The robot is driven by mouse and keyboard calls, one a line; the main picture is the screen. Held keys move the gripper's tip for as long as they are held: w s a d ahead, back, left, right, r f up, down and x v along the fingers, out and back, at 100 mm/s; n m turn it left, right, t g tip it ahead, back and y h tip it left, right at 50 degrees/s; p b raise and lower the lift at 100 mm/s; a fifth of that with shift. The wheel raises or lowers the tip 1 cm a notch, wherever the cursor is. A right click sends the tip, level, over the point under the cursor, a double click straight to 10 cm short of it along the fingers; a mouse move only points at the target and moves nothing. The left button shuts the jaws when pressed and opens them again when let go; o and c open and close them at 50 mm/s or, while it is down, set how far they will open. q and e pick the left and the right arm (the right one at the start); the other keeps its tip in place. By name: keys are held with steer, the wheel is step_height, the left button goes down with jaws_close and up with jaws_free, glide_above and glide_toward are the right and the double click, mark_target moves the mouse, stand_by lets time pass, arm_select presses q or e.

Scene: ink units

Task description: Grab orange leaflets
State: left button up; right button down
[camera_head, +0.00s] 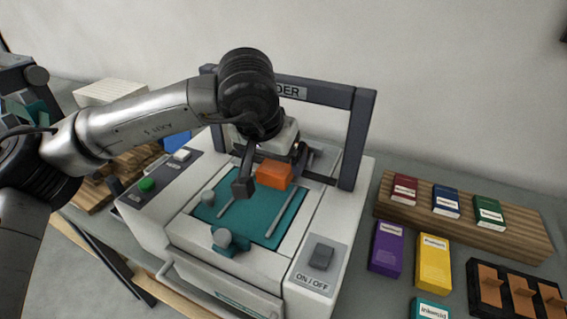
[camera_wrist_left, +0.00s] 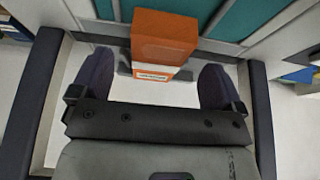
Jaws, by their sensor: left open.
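The orange leaflets (camera_head: 273,173) form a small block on the teal bed of the white machine, under the dark frame. In the left wrist view the block (camera_wrist_left: 164,38) has a white label band on its near face. My left gripper (camera_head: 271,170) is open above the machine bed. In the left wrist view its two dark fingers (camera_wrist_left: 156,78) stand wide apart, one to each side of the block's near end, with gaps between. My right gripper is not in view.
The machine's dark upright frame (camera_head: 358,135) stands close around my left gripper. A teal knob (camera_head: 229,241) and an on/off switch (camera_head: 321,257) are at the front. Purple (camera_head: 387,249) and yellow (camera_head: 433,262) boxes and a wooden rack (camera_head: 520,230) stand right.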

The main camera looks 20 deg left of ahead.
arm_select(q)
steer(key=shift+w+f, duration=0.1)
steer(key=shift+w, duration=0.3)
steer(key=shift+w+d+b, duration=0.15)
steer(key=shift+w+b, duration=0.25)
steer(key=shift+w, duration=0.75)
steer(key=shift+w+f+b, duration=0.2)
steer(key=shift+f+b, duration=0.35)
steer(key=shift+f, duration=0.15)
steer(key=shift+w+f+b, duration=0.25)
steer(key=shift+f+b, duration=0.15)
steer(key=shift+f, duration=0.25)
steer(key=shift+c, duration=0.7)
steer(key=c, duration=1)
